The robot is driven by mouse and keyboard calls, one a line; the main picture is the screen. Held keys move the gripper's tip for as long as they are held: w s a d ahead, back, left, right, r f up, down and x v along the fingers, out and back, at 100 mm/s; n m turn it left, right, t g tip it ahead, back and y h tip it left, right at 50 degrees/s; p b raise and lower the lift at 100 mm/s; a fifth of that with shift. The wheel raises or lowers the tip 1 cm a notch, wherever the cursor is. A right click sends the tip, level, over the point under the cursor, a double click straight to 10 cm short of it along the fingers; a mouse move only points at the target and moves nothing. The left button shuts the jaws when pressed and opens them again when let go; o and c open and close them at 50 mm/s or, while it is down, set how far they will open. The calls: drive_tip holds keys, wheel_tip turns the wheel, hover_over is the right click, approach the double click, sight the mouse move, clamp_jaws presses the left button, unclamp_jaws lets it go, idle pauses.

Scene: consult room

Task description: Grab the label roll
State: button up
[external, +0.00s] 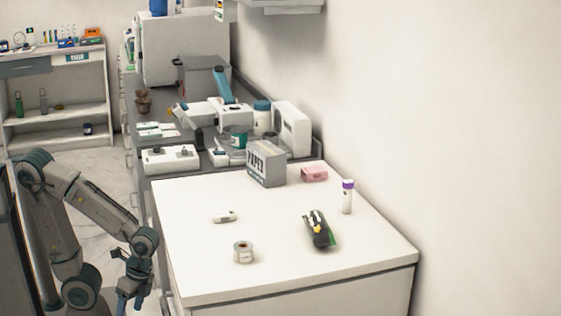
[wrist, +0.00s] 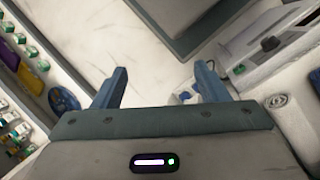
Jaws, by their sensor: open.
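The label roll (external: 243,252) is a small white roll with a dark core hole, standing on the white counter (external: 200,274) near its front left edge in the external view. My gripper (external: 133,300) hangs low at the left of the counter, apart from the roll. In the wrist view my gripper (wrist: 158,88) shows its two blue fingers spread apart with nothing between them. A pale ring-shaped thing (wrist: 278,101) shows at the right of the wrist view; I cannot tell if it is the roll.
On the counter are a small white device (external: 224,216), a dark green-and-black item (external: 319,231), a purple-capped tube (external: 347,197), a pink box (external: 314,174) and a grey paper box (external: 266,164). Bare counter surrounds the roll. A shelf (external: 60,112) stands at the far left.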

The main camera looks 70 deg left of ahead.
drive_tip(key=w+d+r+m+t+h+p, duration=0.15)
drive_tip(key=d+r+m+p, duration=0.25)
drive_tip(key=d+r+p, duration=0.65)
drive_tip(key=w+d+r+m+t+h+p, duration=0.1)
drive_tip(key=d+r+m+h+p, duration=0.35)
drive_tip(key=d, duration=1.15)
drive_tip(key=w+d+r+m+t+y+p, duration=0.1)
drive_tip(key=d+r+m+t+p, duration=0.15)
drive_tip(key=d+r+p, duration=0.9)
drive_tip(key=n+y+p, duration=0.4)
drive_tip(key=n+p, duration=0.4)
drive_tip(key=p, duration=0.3)
approach(243, 245)
drive_tip(key=f, duration=0.3)
drive_tip(key=w+f, duration=0.1)
drive_tip(key=shift+f, duration=0.35)
drive_tip(key=shift+d+f+p, duration=0.25)
drive_tip(key=shift+f+p, duration=0.25)
drive_tip(key=shift+f, duration=0.85)
drive_tip(key=shift+d+f+p, duration=0.25)
drive_tip(key=shift+f+p, duration=0.25)
drive_tip(key=shift+f, duration=0.85)
